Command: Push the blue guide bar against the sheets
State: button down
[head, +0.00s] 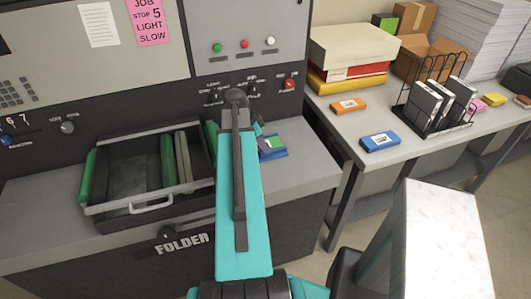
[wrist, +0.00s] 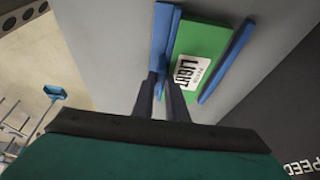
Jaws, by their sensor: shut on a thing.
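In the wrist view a blue guide bar (wrist: 165,35) lies on the grey surface, on the left side of a green stack of sheets (wrist: 208,38) labelled LIGHT. My gripper (wrist: 167,82) is shut on the near end of this bar. The bar lies close along the stack's left edge; I cannot tell whether they touch. A second blue bar (wrist: 228,62) runs along the stack's right side. In the head view the green sheets (head: 272,143) and some blue show just right of my arm, on the machine's ledge. My arm hides the gripper there.
A grey drawer tray (head: 150,205) with green and grey pieces stands on the ledge left of my arm. Buttons and knobs line the panel behind. A side table (head: 420,152) at right holds an orange box (head: 348,105), a blue box (head: 380,141) and a wire rack (head: 408,118).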

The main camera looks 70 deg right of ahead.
jog(key=shift+w+d, duration=0.5)
jog(key=shift+d, duration=0.15)
jog(key=shift+r, duration=0.1)
jog(key=shift+w, duration=0.1)
jog(key=c, duration=1.8)
grip_release()
jog(key=shift+d, duration=0.1)
jog(key=shift+o, duration=0.2)
jog(key=shift+w+a+r+b, duration=0.1)
jog(key=shift+a+r+b, duration=0.1)
jog(key=shift+r+b, duration=0.2)
jog(key=b+v, duration=0.3)
jog(key=v, duration=1)
jog(key=shift+b, duration=0.3)
